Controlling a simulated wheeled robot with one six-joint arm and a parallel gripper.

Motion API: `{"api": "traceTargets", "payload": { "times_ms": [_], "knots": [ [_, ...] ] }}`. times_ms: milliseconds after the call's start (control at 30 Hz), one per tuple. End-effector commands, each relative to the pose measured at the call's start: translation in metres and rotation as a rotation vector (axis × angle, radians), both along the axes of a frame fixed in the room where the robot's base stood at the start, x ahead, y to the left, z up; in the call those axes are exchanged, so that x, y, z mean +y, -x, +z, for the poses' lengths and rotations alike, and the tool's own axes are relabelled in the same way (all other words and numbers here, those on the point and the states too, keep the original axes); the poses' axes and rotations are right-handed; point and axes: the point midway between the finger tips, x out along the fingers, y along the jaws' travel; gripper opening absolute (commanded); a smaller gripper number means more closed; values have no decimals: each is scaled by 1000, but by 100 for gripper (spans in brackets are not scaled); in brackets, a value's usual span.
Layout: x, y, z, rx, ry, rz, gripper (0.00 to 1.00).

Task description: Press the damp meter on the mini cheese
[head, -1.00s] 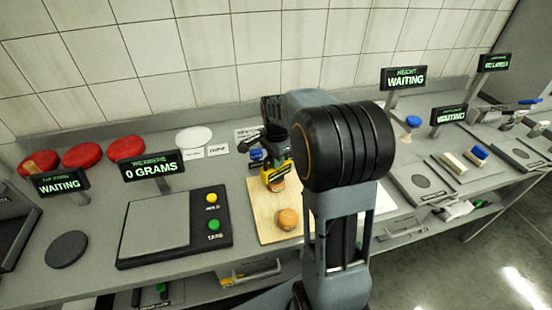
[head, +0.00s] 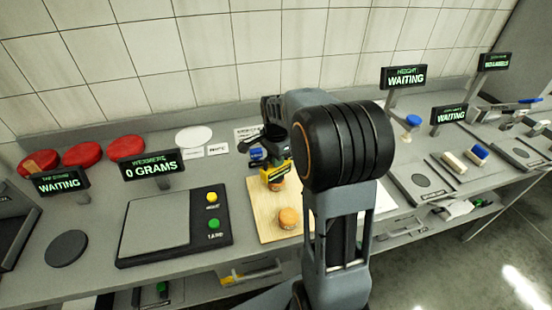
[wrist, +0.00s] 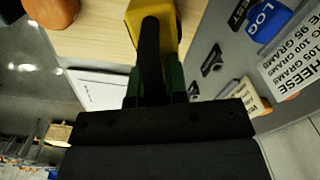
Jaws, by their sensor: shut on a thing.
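My gripper (head: 274,153) is shut on the yellow and black damp meter (head: 275,170), held above a wooden board (head: 262,222). In the wrist view the meter (wrist: 170,32) sticks out from between the jaws. One small orange mini cheese (head: 289,218) stands on the board in front of the meter; it also shows in the wrist view (wrist: 42,14). A second orange piece (head: 278,186) shows directly under the meter, partly hidden by it. I cannot tell whether the meter touches it.
A scale (head: 160,222) reading 0 grams is left of the board. Red cheese wheels (head: 82,154) lie at the back left. A blue log stamp (wrist: 268,20) and printed cards (wrist: 295,62) lie near the board. More stations stand at the right. My arm hides the board's right side.

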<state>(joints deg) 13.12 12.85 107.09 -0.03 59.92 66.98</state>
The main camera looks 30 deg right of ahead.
Motion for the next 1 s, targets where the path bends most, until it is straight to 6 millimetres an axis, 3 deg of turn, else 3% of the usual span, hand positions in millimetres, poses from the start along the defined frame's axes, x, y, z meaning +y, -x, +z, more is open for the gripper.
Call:
{"api": "traceTargets", "payload": {
  "times_ms": [567,1000],
  "knots": [
    [0,2,0,11,-2,0,0],
    [0,1,45,3,0,0,0]
  ]
}}
